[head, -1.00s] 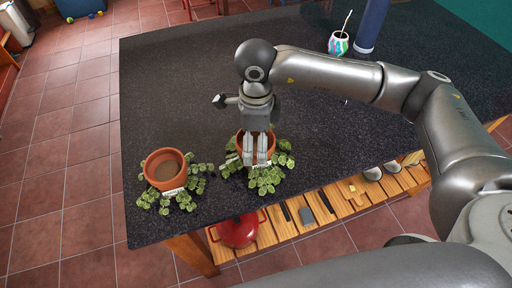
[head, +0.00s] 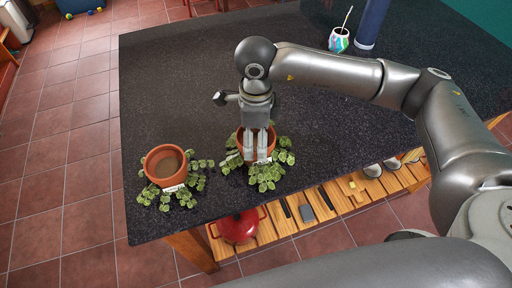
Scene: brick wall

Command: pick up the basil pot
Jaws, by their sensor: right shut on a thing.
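Two terracotta pots with green leaves around them stand on the dark countertop (head: 190,110). One pot (head: 163,160) is at the left corner, with a small white label on its front; the writing is too small to read. The other pot (head: 270,142) is to its right, near the front edge. My right gripper (head: 257,158) points down at this second pot and is shut on it, its fingers covering part of the pot's front and rim. Which pot is the basil I cannot tell from the labels. My left gripper is not in view.
A patterned cup with a straw (head: 339,40) and a blue cylinder (head: 371,22) stand at the back right. A slatted wooden shelf below holds a red pot (head: 238,227) and small utensils. The counter's left and middle are clear.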

